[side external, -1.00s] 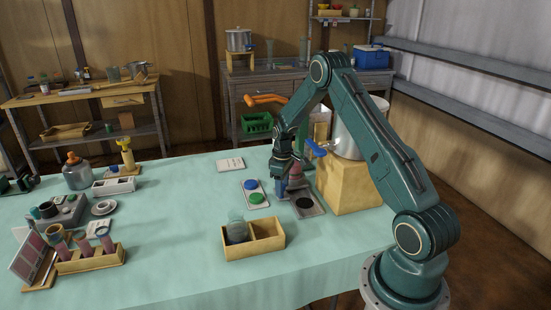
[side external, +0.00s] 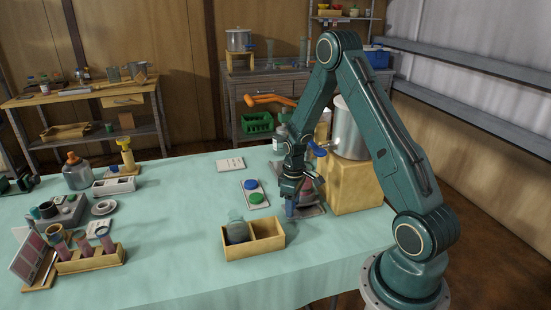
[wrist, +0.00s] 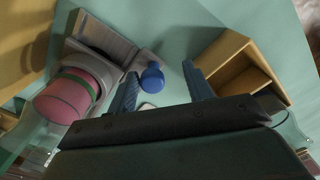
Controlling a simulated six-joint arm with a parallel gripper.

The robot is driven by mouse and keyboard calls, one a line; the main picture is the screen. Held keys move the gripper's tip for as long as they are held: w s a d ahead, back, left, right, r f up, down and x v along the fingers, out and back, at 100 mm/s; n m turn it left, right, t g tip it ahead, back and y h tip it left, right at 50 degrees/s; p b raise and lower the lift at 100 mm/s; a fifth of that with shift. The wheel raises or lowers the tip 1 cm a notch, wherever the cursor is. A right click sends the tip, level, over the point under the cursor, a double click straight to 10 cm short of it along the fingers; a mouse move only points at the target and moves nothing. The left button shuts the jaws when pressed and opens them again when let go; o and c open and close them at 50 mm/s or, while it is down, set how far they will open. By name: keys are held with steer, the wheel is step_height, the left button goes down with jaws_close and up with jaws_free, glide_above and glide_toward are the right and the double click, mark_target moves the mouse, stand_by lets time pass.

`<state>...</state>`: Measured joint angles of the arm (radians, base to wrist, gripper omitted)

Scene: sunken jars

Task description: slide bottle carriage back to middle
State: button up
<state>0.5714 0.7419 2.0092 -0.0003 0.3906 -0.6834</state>
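The bottle carriage (wrist: 104,42) is a grey piece at upper left in the wrist view. A pink-filled bottle (wrist: 66,97) with a green band sits at it. A round blue knob (wrist: 152,77) stands beside the carriage. My gripper (wrist: 160,70) has its two blue fingers spread, with the knob between them, nearer the left finger. I cannot tell whether they touch. In the side view my gripper (side external: 291,209) points down low over the table, in front of the grey plate (side external: 313,211). The wrist hides most of the bottle and carriage there.
A tray with blue and green discs (side external: 255,195) lies to the left. A wooden block (side external: 352,187) bearing a metal pot (side external: 350,130) stands to the right.

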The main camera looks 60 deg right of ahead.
step_height(320, 180, up, 14)
steer(key=s+a+r+t, duration=0.1)
steer(key=s+a+r, duration=0.1)
steer(key=a+r, duration=0.6)
steer(key=shift+a+r+h, duration=0.3)
steer(key=shift+a+r, duration=0.05)
steer(key=shift+r, duration=0.3)
steer(key=shift+s+a+t, duration=0.1)
steer(key=shift+t, duration=0.2)
stand_by(0.3)
steer(key=s+a+r+t, duration=0.2)
steer(key=s+a+r, duration=0.2)
steer(key=s+a, duration=0.2)
steer(key=s+a+r+m+t, duration=0.1)
steer(key=s+a+r+t, duration=0.1)
steer(key=s+a+r, duration=0.2)
steer(key=s+a, duration=0.3)
steer(key=s, duration=0.2)
steer(key=shift+a, duration=0.3)
